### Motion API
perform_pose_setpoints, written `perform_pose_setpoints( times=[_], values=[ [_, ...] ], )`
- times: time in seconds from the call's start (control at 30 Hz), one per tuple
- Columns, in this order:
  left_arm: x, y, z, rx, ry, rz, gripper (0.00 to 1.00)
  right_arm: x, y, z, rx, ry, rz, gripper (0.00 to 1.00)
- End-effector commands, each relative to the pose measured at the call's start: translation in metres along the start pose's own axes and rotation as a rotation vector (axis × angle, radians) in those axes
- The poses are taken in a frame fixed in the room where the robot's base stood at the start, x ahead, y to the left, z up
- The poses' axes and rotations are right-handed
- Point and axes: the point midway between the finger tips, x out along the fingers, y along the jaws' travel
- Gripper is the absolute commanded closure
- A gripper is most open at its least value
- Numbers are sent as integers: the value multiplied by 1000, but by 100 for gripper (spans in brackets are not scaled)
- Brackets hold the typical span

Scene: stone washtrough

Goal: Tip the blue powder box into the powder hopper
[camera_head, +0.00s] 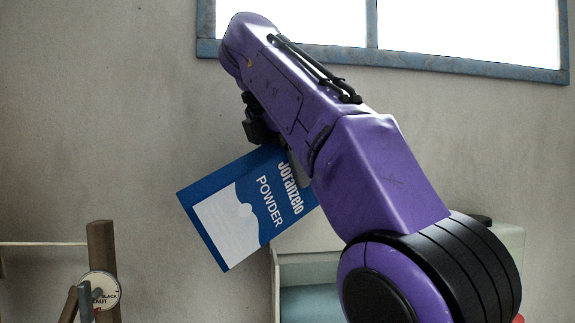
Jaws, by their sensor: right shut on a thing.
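The blue powder box (245,208), blue and white with "Joranzelo POWDER" printed on it, is held in the air and strongly tilted, its lettering running down to the right. My right gripper (292,162) is shut on the box's upper right part; its fingers are mostly hidden behind my purple arm. A pale open-fronted container (300,262) with a teal inside stands below and right of the box, partly hidden by my arm; I cannot tell if it is the powder hopper. No powder is seen falling. My left gripper is not in view.
A blue-framed window (480,66) is in the plain wall behind. The air left of the box is clear.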

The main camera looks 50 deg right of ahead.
Motion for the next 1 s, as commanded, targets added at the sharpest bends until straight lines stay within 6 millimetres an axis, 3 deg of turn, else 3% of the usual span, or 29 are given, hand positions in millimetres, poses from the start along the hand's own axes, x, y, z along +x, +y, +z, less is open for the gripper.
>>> perform_pose_setpoints(
  times=[1.0],
  values=[
    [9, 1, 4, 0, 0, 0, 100, 13, -3, 2, 24, 99, 2, 100]
  ],
)
